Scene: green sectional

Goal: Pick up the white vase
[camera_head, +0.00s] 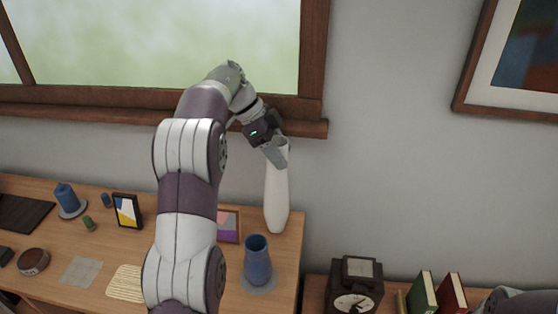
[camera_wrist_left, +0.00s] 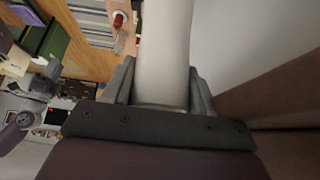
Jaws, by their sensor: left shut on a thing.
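The white vase (camera_head: 277,196) is tall and slim and stands near upright at the right end of the wooden desk in the head view. I cannot tell whether its base touches the desk. My left gripper (camera_head: 276,152) is shut on the vase's upper part, coming from above and the left. In the left wrist view the vase (camera_wrist_left: 165,50) runs between the two fingers of the gripper (camera_wrist_left: 160,95), one on each side. The vase's rim is partly hidden by the gripper. An arm part shows at the lower right of the head view, but no right gripper shows.
A blue vase (camera_head: 257,262) stands on the desk (camera_head: 288,246) in front of the white vase. A framed picture (camera_head: 228,226) is just left of it. The window sill (camera_head: 308,127) is close behind the gripper. A clock (camera_head: 354,290) and books (camera_head: 423,292) stand lower right.

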